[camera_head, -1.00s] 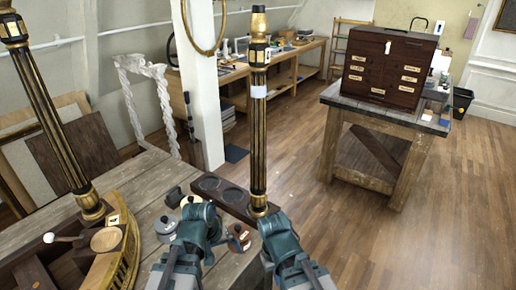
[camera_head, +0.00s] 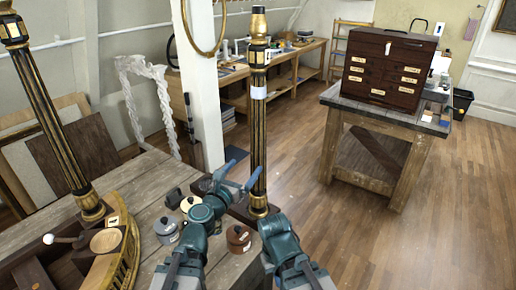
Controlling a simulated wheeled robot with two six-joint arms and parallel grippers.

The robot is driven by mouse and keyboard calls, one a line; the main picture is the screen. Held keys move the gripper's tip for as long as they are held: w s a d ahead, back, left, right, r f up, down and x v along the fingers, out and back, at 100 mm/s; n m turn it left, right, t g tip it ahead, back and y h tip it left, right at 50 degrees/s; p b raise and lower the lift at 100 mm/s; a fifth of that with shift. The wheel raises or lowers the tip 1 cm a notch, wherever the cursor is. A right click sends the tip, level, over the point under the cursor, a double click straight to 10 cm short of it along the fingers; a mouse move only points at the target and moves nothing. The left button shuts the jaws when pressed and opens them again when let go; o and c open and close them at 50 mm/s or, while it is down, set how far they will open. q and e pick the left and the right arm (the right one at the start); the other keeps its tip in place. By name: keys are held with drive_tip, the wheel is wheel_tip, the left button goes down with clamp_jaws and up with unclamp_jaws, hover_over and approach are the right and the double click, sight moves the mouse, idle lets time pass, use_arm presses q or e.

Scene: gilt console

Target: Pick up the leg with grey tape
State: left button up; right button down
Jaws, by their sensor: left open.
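The leg with grey tape (camera_head: 258,135) is a dark fluted column with gold trim, standing upright in a dark wooden block (camera_head: 240,213). A pale grey band of tape (camera_head: 258,93) wraps its upper part. My left gripper (camera_head: 242,170) is open and empty, low and just left of the leg's lower shaft. Its right fingertip overlaps the leg's left edge in the picture; I cannot tell if they touch. My right arm's teal link shows in front of the leg's foot, but its gripper fingers do not show.
A second dark-and-gold leg (camera_head: 50,120) stands at the left by the curved gilt console piece (camera_head: 128,255). Several small round tins, including a brown one (camera_head: 238,238), sit on the worktable (camera_head: 140,185). Open floor lies right of the leg; a drawer chest (camera_head: 388,68) stands beyond.

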sight(254, 155)
use_arm(q)
drive_tip(key=x, duration=0.8)
drive_tip(key=shift+w+d, duration=0.15)
drive_tip(key=shift+w, duration=0.2)
drive_tip(key=shift+w+d+r, duration=0.1)
drive_tip(key=shift+w+r, duration=0.1)
drive_tip(key=x, duration=0.3)
drive_tip(key=p+x, duration=0.1)
drive_tip(key=shift+w+d+r, duration=0.2)
drive_tip(key=shift+w+r, duration=0.15)
drive_tip(key=shift+s, duration=0.1)
drive_tip(key=shift+c, duration=0.9)
clamp_jaws()
